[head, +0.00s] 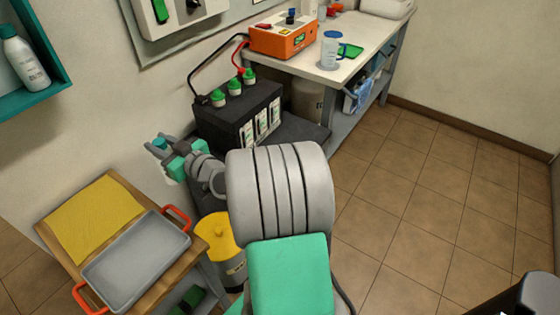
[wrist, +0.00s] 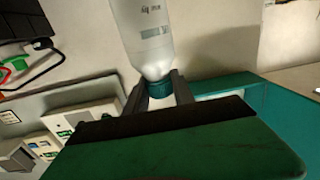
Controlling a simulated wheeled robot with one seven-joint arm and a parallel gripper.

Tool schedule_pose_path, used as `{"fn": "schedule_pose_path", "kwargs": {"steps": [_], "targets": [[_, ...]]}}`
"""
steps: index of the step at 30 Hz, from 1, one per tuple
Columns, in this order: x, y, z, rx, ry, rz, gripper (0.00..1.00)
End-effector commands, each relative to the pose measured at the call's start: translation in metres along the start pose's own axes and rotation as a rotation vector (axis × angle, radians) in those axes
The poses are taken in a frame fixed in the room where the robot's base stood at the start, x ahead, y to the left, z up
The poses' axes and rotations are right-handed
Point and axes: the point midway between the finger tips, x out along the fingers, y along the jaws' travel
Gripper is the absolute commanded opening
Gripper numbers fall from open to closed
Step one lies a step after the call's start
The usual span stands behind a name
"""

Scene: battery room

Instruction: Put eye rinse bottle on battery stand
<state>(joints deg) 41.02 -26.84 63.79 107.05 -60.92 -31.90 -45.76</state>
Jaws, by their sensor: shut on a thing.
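My gripper (head: 160,149) is shut on the teal cap of a whitish bottle, which I take as the eye rinse bottle (wrist: 148,38). In the wrist view the cap (wrist: 158,88) sits between the two fingers, with the body beyond it; the label is only partly legible. In the head view the bottle (head: 174,173) is small, mostly hidden by the gripper, and hangs roughly upright in the air near the wall. The dark battery stand (head: 303,128) is to the right of the gripper, with a black battery (head: 235,115) on it. My arm hides part of the stand.
Bare stand top shows right of the battery. A workbench (head: 365,30) holds an orange charger (head: 283,38) with cables to the battery, and a clear jug (head: 330,50). Another bottle (head: 25,60) stands on a teal wall shelf (head: 40,98). A grey tray (head: 135,262) lies on a wooden table.

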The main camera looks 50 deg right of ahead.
Motion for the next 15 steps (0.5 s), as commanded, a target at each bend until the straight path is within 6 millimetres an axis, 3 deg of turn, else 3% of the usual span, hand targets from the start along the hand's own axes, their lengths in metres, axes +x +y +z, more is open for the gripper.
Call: {"fn": "schedule_pose_path", "kwargs": {"steps": [1, 6, 12, 15], "targets": [[0.0, 0.03, 0.03, -0.005, -0.001, 0.053, 0.0], [-0.016, 0.142, 0.066, -0.006, -0.011, 0.255, 0.0], [-0.069, 0.271, 0.097, 0.007, -0.001, 0.512, 0.0], [-0.098, 0.314, 0.101, 0.012, 0.01, 0.61, 0.0]]}}
